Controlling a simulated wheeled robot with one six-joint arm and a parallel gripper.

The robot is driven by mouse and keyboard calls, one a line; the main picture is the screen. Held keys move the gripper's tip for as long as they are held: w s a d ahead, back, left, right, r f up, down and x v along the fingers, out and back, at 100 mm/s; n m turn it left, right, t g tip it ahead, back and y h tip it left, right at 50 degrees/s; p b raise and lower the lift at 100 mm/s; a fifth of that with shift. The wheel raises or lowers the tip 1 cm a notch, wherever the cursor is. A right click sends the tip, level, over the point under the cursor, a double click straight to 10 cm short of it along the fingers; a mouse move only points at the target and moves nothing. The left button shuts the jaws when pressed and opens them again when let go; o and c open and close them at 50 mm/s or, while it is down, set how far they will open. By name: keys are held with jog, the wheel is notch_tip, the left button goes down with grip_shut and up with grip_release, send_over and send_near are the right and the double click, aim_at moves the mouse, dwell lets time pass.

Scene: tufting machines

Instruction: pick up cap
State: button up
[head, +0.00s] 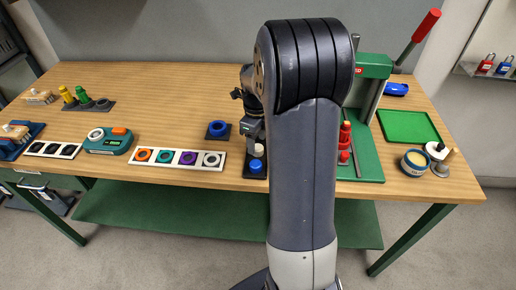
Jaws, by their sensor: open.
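My gripper (253,138) points down over the middle of the wooden table, partly hidden behind my own arm. It is open. Just below it a small blue round piece (256,165), which may be the cap, stands on a dark base (255,175). A pale round part shows just above the blue piece, close to the fingertips. I cannot tell whether the fingers touch it or are around it. A blue ring (218,128) on a dark square base stands to the left of the gripper.
A white strip with coloured rings (180,157) and a green device (108,140) lie to the left. A green press with a red handle (425,25) stands right, beside red pieces (345,134). A green tray (408,127) and a round tin (414,162) are farther right.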

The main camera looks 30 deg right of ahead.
jog(key=shift+f, duration=1.15)
jog(key=c, duration=0.9)
jog(key=shift+c, duration=0.2)
